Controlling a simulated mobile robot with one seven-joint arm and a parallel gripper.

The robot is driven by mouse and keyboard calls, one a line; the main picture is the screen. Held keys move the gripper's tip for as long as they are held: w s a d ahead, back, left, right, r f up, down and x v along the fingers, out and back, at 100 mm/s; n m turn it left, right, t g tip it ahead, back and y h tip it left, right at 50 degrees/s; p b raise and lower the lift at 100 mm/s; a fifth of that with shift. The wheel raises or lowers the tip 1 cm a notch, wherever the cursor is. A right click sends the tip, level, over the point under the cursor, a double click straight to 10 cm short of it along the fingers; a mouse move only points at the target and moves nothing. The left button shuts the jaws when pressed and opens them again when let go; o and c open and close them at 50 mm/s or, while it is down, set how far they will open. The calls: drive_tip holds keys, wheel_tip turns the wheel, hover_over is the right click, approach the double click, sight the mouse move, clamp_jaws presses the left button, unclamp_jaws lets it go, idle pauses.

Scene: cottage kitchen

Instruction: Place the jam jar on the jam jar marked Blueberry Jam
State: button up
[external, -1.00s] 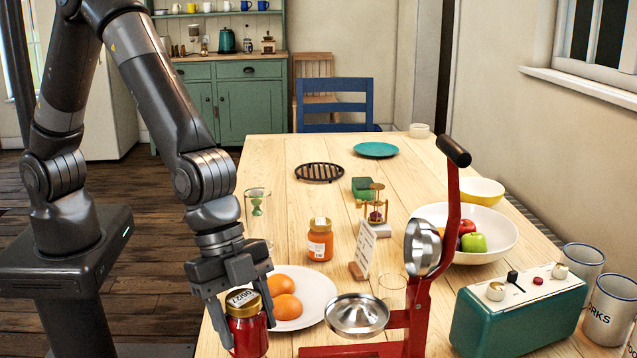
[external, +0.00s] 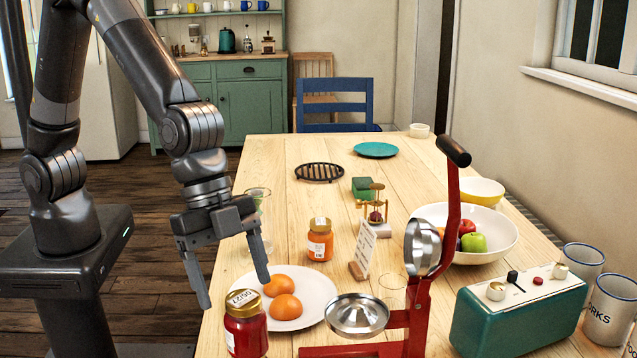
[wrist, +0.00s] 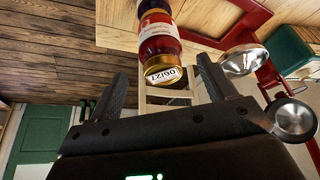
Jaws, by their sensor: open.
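A red jam jar (external: 246,333) with a gold lid stands upright at the table's near left edge, in front of the plate. Its lid carries a printed date, which also shows on the jar in the wrist view (wrist: 163,76). An orange jam jar (external: 320,245) with a gold lid stands upright farther back on the table. I cannot read a Blueberry Jam label on either jar. My gripper (external: 231,289) is open and empty, above and to the left of the red jar's lid. In the wrist view the jar lies just beyond my spread fingers.
A white plate (external: 315,317) with two oranges (external: 283,295) is right behind the red jar. A red press (external: 423,300) with metal bowls stands to the right. A glass (external: 262,205) and a small card (external: 364,250) flank the orange jar.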

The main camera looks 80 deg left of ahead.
drive_tip(key=s+a+r+n+t+y, duration=0.1)
drive_tip(key=s+a+r+n, duration=0.1)
drive_tip(key=a+r, duration=0.45)
drive_tip(key=s+a+r+n, duration=0.2)
drive_tip(key=s+a+r, duration=0.1)
drive_tip(key=a, duration=0.7)
drive_tip(key=s+a+r+n+t+y, duration=0.1)
drive_tip(key=s+a+r+n, duration=0.1)
drive_tip(key=a+r, duration=0.45)
drive_tip(key=s+a+n+t+y, duration=0.1)
drive_tip(key=s+a+n, duration=0.3)
drive_tip(key=s+a, duration=0.8)
drive_tip(key=shift+s+a+f+n+y, duration=0.3)
drive_tip(key=shift+a+f+n, duration=0.1)
drive_tip(key=shift+a, duration=0.65)
